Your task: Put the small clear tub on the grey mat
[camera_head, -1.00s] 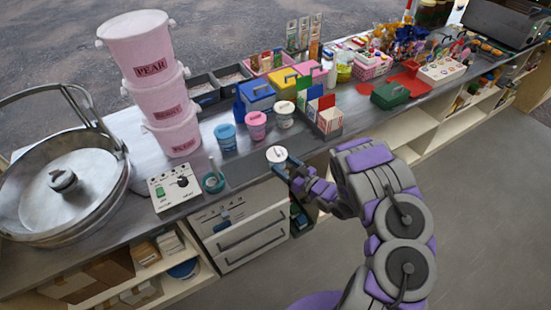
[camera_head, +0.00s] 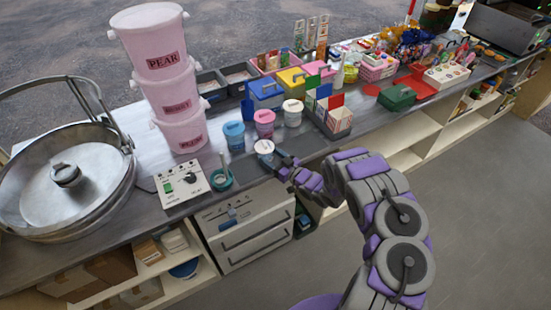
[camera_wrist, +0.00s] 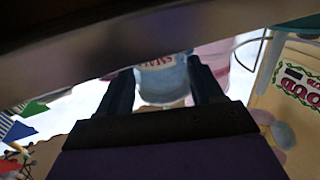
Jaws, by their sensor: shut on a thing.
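The small clear tub (camera_head: 264,149) has a pale lid and shows near the counter's front edge, just in front of the pink-lidded tub. In the wrist view the tub (camera_wrist: 163,78), with part of a red-lettered label showing, sits between the two dark fingers. My gripper (camera_head: 279,160) is shut on it from the front right side. The tub looks roughly upright. A darker grey patch, which looks like the grey mat (camera_head: 246,170), lies on the counter beside and below the tub. I cannot tell whether the tub touches it.
Blue-lidded (camera_head: 234,136), pink-lidded (camera_head: 265,122) and white-lidded (camera_head: 292,113) tubs stand close behind. A teal round holder (camera_head: 221,180) and a control box (camera_head: 181,184) are to the left. Stacked pink buckets (camera_head: 165,85) stand further back. A striped carton (camera_head: 338,118) is to the right.

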